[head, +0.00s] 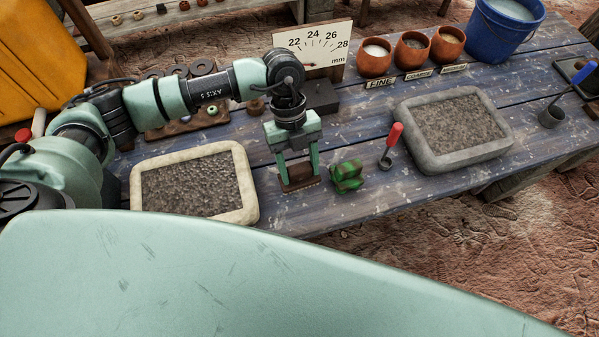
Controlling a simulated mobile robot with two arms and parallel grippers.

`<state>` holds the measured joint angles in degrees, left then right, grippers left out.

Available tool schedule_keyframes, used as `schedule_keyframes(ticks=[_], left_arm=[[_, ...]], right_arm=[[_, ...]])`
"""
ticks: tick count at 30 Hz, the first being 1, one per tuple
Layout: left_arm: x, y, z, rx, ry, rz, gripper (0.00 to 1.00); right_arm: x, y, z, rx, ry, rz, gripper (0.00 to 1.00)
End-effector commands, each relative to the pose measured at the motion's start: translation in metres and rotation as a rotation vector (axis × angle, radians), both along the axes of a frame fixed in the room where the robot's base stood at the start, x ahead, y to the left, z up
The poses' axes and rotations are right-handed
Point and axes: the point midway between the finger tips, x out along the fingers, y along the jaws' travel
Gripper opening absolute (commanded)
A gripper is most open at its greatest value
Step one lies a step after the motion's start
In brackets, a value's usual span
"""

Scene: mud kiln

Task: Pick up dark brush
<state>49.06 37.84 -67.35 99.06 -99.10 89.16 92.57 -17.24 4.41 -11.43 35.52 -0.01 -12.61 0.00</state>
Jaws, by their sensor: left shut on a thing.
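My left gripper (299,179) points down over the blue plank table (330,212), between two gravel trays. It is shut on the dark brush (300,173), a small brown block with a paler lower edge between the fingers. The brush is at or just above the table top; I cannot tell whether it touches. My right gripper is not in view.
A green lump (347,177) lies close right of the brush, with a red-handled scoop (390,146) beyond. A cream-rimmed tray (247,190) is left, a grey-rimmed tray (427,158) right. Behind stand a gauge board (314,48), orange pots (411,52) and a blue bucket (497,38).

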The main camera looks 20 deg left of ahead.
Motion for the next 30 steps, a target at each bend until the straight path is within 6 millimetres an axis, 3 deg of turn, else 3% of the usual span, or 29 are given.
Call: schedule_keyframes(ticks=[9, 15, 21, 30], left_arm=[[0.002, 0.000, 0.088, -0.002, -0.009, -0.002, 0.09], [0.001, 0.000, 0.136, -0.002, -0.007, -0.001, 0.09], [0.001, 0.000, 0.162, -0.001, -0.004, 0.000, 0.09], [0.000, 0.000, 0.168, -0.002, -0.001, 0.000, 0.09]], right_arm=[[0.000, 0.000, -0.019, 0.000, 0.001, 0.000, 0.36], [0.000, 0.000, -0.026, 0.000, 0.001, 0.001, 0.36], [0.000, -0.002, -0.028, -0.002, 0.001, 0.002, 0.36], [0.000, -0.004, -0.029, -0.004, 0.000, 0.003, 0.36]])
